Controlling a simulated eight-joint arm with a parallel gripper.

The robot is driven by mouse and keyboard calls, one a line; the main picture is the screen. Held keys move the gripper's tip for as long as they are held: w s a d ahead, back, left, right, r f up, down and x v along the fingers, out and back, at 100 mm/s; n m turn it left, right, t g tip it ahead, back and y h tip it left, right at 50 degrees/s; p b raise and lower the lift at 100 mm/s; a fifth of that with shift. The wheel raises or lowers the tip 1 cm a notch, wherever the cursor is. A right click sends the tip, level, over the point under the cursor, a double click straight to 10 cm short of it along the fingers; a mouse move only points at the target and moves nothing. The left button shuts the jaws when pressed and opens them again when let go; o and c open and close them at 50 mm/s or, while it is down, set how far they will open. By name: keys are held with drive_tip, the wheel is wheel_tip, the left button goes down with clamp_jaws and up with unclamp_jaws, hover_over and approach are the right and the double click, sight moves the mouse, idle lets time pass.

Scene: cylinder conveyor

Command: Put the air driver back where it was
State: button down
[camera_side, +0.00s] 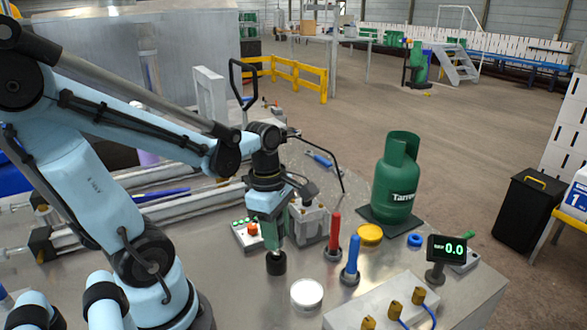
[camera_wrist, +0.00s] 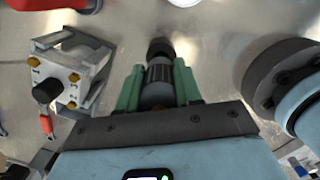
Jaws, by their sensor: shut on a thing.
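My gripper (camera_side: 273,238) points down over the metal table, left of the red and blue upright handles in the side view. In the wrist view its green fingers (camera_wrist: 157,88) are closed around a grey, ribbed cylinder, which appears to be the air driver (camera_wrist: 158,82). A black round piece (camera_wrist: 161,48) shows beyond the fingertips. In the side view a short black cylinder (camera_side: 276,264) shows directly below the fingers. I cannot tell whether it is part of the driver or a holder, or whether it touches the table. The fingers hide most of the driver.
A metal clamp block (camera_side: 311,222) stands close beside my gripper, also in the wrist view (camera_wrist: 70,75). A button box (camera_side: 247,236) is behind left. Red (camera_side: 334,236) and blue (camera_side: 351,258) handles, a white disc (camera_side: 307,293), and a green cylinder (camera_side: 397,180) stand right.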

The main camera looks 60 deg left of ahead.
sight(276, 256)
drive_tip(key=shift+f, duration=1.45)
drive_tip(key=shift+f, duration=0.2)
drive_tip(key=c, duration=0.8)
unclamp_jaws()
drive_tip(key=shift+o, duration=0.2)
